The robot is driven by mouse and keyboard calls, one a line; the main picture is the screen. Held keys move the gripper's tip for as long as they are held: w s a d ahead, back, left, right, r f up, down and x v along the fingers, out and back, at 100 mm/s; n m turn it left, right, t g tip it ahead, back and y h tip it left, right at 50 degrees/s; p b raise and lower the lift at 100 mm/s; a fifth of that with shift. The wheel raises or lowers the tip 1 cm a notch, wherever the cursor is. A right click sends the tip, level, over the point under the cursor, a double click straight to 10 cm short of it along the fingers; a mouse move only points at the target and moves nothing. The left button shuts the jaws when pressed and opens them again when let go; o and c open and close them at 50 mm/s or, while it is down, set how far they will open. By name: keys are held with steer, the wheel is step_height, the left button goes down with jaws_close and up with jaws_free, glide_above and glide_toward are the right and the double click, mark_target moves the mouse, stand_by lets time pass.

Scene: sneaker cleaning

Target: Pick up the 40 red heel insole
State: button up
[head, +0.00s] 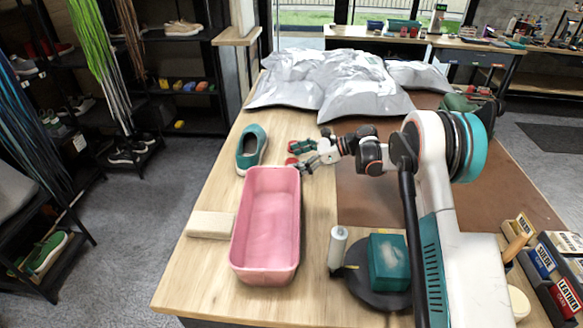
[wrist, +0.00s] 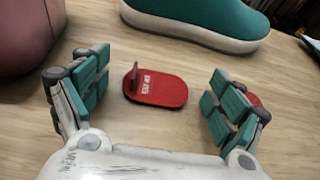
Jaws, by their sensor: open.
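The red heel insole (wrist: 155,87) lies flat on the wooden table in the wrist view, with pale lettering on it and a small red tab standing up at its left end. My gripper (wrist: 157,100) is open, its teal-padded fingers apart on the left and right of the insole, not touching it.
A teal slip-on shoe (head: 251,148) stands just beyond the insole. A pink tub (head: 240,225) is close on the near left, with a pale block (head: 210,225) beside it. Grey plastic bags (head: 350,85) cover the far table. A white bottle (head: 338,248) and teal box (head: 388,262) stand nearer.

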steer(key=shift+c, duration=0.5)
steer(key=c, duration=0.8)
steer(key=shift+r, duration=0.1)
